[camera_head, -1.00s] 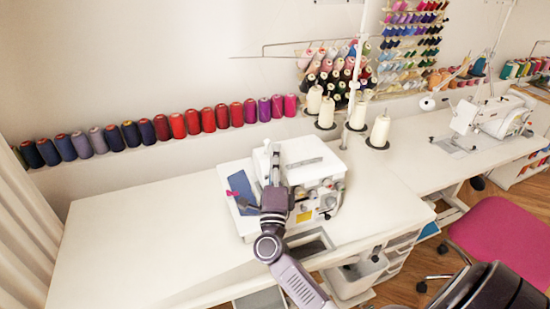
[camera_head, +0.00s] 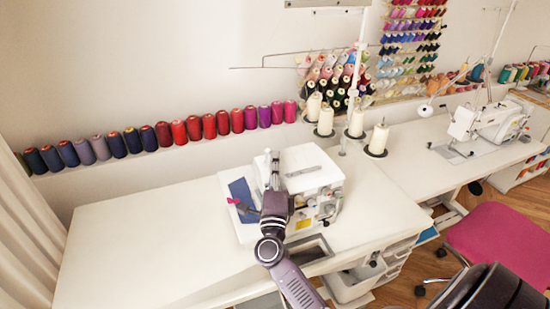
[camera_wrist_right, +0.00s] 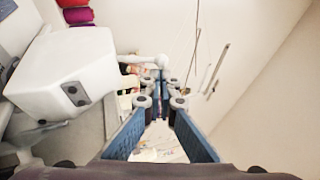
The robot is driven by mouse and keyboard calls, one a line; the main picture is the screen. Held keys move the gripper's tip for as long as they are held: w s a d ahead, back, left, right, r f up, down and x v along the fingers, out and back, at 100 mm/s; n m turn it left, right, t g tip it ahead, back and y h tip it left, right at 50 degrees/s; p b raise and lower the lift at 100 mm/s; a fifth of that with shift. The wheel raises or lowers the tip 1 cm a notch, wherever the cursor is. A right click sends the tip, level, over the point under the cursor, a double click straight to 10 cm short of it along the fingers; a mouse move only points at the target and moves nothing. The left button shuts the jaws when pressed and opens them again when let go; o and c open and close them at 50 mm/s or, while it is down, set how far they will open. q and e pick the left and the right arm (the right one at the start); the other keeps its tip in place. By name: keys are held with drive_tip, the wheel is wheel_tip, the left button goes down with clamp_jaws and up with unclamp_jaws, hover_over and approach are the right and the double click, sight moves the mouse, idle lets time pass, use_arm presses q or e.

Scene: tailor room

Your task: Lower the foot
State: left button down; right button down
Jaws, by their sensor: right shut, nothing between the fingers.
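The white sewing machine (camera_head: 318,170) stands on the white table, with a blue cloth piece (camera_head: 241,192) and a small pink bit on its left side. Its presser foot cannot be made out in either view. My right gripper (camera_head: 273,160) reaches over the machine's front left part, shut and empty. In the right wrist view, its blue-padded fingers (camera_wrist_right: 161,80) meet at the tips. A white rod with a rounded end (camera_wrist_right: 160,61) shows just beyond the tips; I cannot tell whether they touch. The machine's white housing (camera_wrist_right: 70,72) fills the left of that view. My left gripper is out of view.
The white table (camera_head: 130,240) is clear left of the machine. Thread cones (camera_head: 325,120) stand behind it, and a row of colored spools (camera_head: 178,132) lines the wall. A second machine (camera_head: 480,122) stands at the right. A pink chair (camera_head: 500,235) is at lower right.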

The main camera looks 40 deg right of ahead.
drive_tip(key=shift+w+r+p, duration=0.1)
drive_tip(key=shift+r+p, duration=0.15)
drive_tip(key=shift+p, duration=0.45)
drive_tip(key=shift+w+d+r+p, duration=0.15)
drive_tip(key=shift+w+r+p, duration=0.2)
drive_tip(key=shift+p, duration=0.6)
drive_tip(key=shift+w+d+r, duration=0.1)
drive_tip(key=shift+w+r, duration=0.15)
drive_tip(key=shift+w, duration=0.3)
drive_tip(key=shift+w+d+r, duration=0.1)
drive_tip(key=shift+w+r, duration=0.1)
drive_tip(key=shift+w, duration=0.3)
drive_tip(key=shift+s+a, duration=0.1)
drive_tip(key=shift+a, duration=0.05)
